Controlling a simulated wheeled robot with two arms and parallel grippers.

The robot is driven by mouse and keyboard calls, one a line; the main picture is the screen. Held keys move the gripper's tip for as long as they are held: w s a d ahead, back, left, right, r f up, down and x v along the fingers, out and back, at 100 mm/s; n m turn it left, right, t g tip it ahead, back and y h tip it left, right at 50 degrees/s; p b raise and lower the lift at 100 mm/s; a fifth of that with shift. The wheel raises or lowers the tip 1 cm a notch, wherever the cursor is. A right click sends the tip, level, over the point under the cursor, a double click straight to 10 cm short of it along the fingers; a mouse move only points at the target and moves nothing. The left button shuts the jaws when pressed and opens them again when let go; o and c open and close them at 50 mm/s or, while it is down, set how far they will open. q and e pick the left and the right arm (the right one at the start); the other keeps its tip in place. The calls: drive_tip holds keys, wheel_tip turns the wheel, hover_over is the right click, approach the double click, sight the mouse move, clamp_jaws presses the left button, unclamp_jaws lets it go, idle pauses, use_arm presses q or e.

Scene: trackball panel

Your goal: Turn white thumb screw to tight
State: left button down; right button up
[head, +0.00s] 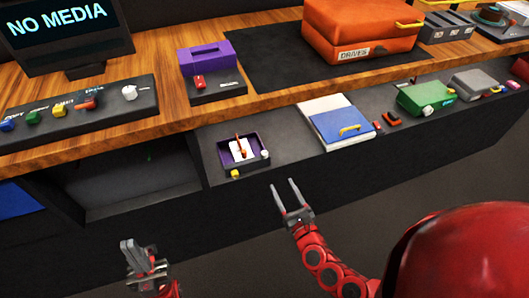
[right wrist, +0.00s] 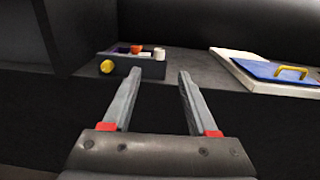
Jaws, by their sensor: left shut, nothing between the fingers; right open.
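A small dark box (head: 221,150) with a purple-lined recess sits on the grey lower shelf. A white knob (head: 264,154) is at its right front corner and a yellow knob (head: 235,174) at its left front. An orange piece (head: 239,141) stands over a white patch inside. In the right wrist view the white knob (right wrist: 159,54) shows beyond and between my fingertips. My right gripper (head: 284,183) is open and empty, in front of the box, apart from it. My left gripper (head: 138,252) is shut and empty, low at the left, far from the box. The knob's tightness cannot be read.
A blue-and-white case (head: 342,127) lies right of the box on the shelf (head: 292,153). The wooden desk (head: 180,123) overhangs above, with another panel (head: 60,118) bearing a white knob (head: 129,92). An open dark bay (head: 130,185) is at the left. Bare shelf separates box and case.

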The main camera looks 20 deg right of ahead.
sight(266, 155)
drive_tip(key=w, duration=1)
drive_tip(key=w+a, duration=0.1)
drive_tip(key=w, duration=0.4)
drive_tip(key=shift+w+f+b, duration=0.1)
drive_tip(key=shift+w+b, duration=0.1)
drive_tip(key=shift+b, duration=0.2)
clamp_jaws()
